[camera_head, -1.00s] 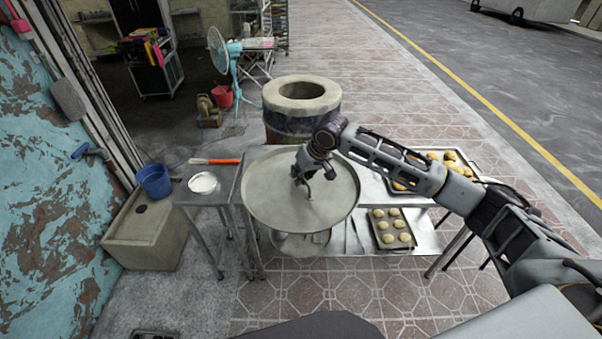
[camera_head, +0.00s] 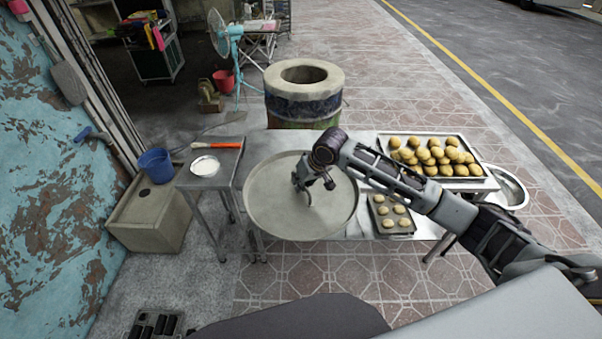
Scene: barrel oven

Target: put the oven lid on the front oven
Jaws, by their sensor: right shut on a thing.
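The oven lid (camera_head: 275,210) is a large round grey metal disc with a low rim. My right gripper (camera_head: 308,190) is shut on its handle near the middle and holds the lid in front of the steel table, nearly level. The handle is partly hidden by the gripper. The barrel oven (camera_head: 304,104) stands behind the table with its round top opening (camera_head: 303,75) uncovered. The lid is apart from it, on the near side. My left gripper does not show.
A steel table (camera_head: 270,143) stands between lid and oven. A tray of buns (camera_head: 432,157) is on its right, a smaller tray (camera_head: 391,215) on the lower shelf. A small side table (camera_head: 208,181) holds a white bowl (camera_head: 205,166). A blue bucket (camera_head: 156,165) sits left.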

